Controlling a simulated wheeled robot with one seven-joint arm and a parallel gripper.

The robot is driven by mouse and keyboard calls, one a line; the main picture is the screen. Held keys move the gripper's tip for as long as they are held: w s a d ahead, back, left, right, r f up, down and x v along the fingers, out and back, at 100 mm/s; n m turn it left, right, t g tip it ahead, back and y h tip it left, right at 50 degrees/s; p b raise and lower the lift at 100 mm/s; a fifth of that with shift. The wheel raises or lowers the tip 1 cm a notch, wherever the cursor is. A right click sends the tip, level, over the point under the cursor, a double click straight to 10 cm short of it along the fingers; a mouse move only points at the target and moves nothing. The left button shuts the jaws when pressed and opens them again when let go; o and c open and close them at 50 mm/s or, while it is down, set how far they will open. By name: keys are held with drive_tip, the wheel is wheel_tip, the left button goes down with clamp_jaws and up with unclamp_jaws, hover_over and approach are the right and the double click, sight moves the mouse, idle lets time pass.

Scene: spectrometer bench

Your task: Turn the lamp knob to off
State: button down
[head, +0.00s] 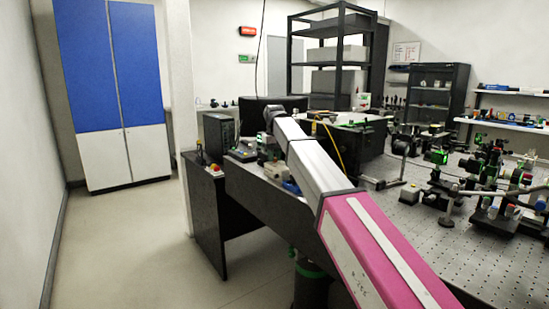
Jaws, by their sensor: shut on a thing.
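I cannot make out my gripper in the head view. My pink and silver arm reaches from the lower right to the bench's left end, and its dark far joint stands above a cluster of small devices there. The fingers are hidden or too small to tell from the clutter. I cannot pick out the lamp knob or its setting. Near the arm's far end are a small box with green lights (243,153) and a pale beige device (279,171). What lies behind the arm is hidden.
The perforated optical bench (395,222) carries several optics mounts on the right. A dark side table (203,188) holds a red button (215,168). A black shelf rack (340,48) stands behind. The floor (130,235) at left is clear, before a blue and white cabinet (112,80).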

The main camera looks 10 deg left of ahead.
idle(0.3)
drive_tip(key=c, duration=1)
unclamp_jaws()
drive_tip(key=shift+r, duration=0.15)
wheel_tip(320, 180, up, 7)
drive_tip(key=shift+r, duration=0.15)
